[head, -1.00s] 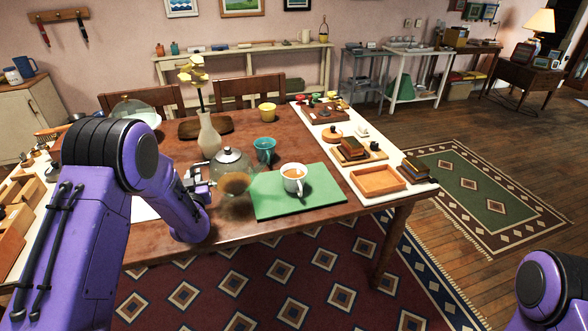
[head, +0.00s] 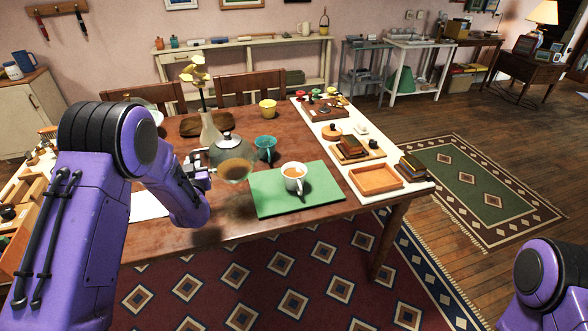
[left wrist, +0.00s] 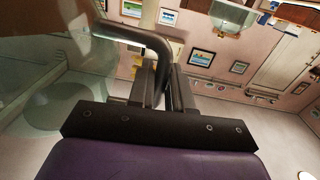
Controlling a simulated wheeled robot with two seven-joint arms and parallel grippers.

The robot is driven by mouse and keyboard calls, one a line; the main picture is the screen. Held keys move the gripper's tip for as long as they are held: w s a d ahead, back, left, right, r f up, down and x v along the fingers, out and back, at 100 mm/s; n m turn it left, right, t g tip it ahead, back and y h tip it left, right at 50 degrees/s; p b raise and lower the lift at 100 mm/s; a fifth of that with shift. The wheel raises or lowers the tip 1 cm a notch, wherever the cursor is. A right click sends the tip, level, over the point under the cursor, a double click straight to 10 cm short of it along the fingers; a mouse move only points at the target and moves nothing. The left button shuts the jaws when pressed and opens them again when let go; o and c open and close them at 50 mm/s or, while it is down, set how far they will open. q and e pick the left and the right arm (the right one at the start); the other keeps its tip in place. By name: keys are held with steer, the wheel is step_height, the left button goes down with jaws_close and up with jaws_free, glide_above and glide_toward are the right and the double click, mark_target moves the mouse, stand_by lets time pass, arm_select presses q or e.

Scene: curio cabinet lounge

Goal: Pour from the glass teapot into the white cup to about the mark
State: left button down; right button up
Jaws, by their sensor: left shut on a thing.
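The glass teapot (head: 236,160) has a dark lid knob and brown liquid in it. My left gripper (head: 200,172) is shut on its handle and holds it up, left of the green mat; the dark curved handle (left wrist: 150,40) runs between the fingers in the left wrist view (left wrist: 163,85). I cannot tell exactly how far the teapot is tilted. The white cup (head: 293,184) stands upright on the green mat (head: 262,202), with brown liquid in it and its handle toward me. The teapot is apart from the cup. My right gripper is out of view.
A teal cup (head: 265,147) stands just behind the teapot and a vase (head: 209,128) with yellow flowers behind it to the left. A yellow cup (head: 268,108) is farther back. A wooden tray (head: 375,179) lies right of the mat. Above the mat is free.

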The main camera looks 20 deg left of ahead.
arm_select(q)
steer(key=w+d+p+v, duration=0.1)
steer(key=p+v, duration=0.1)
steer(key=v, duration=1.3)
steer(key=shift+d, duration=0.3)
stand_by(1.1)
stand_by(0.3)
